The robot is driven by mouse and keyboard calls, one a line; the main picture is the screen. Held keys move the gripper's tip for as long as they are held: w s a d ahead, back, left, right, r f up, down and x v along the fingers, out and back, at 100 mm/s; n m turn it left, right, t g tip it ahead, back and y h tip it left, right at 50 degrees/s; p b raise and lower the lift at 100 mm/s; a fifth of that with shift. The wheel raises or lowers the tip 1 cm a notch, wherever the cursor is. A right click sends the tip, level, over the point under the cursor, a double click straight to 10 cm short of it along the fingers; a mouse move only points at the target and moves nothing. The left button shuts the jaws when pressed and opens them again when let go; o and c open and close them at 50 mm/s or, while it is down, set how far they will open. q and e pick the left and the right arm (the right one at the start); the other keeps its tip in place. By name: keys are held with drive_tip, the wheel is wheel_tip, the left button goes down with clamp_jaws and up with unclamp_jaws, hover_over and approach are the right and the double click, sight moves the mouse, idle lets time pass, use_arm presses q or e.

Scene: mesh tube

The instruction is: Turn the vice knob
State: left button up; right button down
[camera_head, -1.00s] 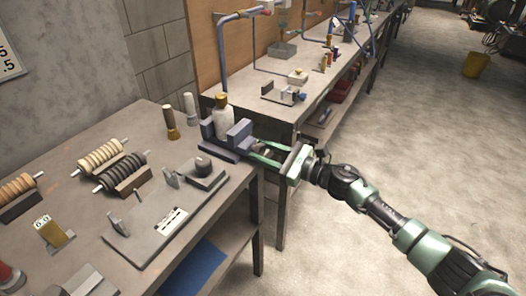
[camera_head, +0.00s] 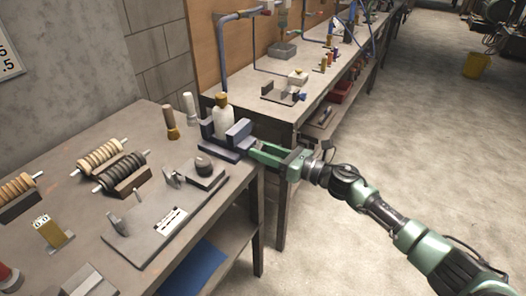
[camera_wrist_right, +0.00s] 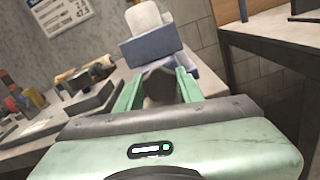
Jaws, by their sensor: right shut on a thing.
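The blue-grey vice (camera_head: 238,134) stands at the far right corner of the near workbench. A white bottle with a gold cap (camera_head: 223,120) is upright between its jaws. The vice and the white bottle (camera_wrist_right: 144,18) also show in the wrist view. My right gripper (camera_head: 259,150) reaches in from the right at the vice's right end. In the wrist view its green fingers stand on both sides of the dark grey vice knob (camera_wrist_right: 158,88) and are shut on it. In the head view the fingers hide the knob. My left gripper is not in view.
The near workbench (camera_head: 75,208) holds ringed spools (camera_head: 100,156), a grey plate fixture (camera_head: 148,235), a yellow block (camera_head: 49,231) and two upright handled tools (camera_head: 170,122). A second bench (camera_head: 240,87) with more fixtures runs behind. The floor to the right is open.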

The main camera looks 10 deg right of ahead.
drive_tip(key=shift+m, duration=0.7)
drive_tip(key=c, duration=0.9)
unclamp_jaws()
drive_tip(key=shift+d, duration=0.1)
drive_tip(key=b+v, duration=0.1)
drive_tip(key=v, duration=0.6)
drive_tip(key=shift+s+d, duration=0.25)
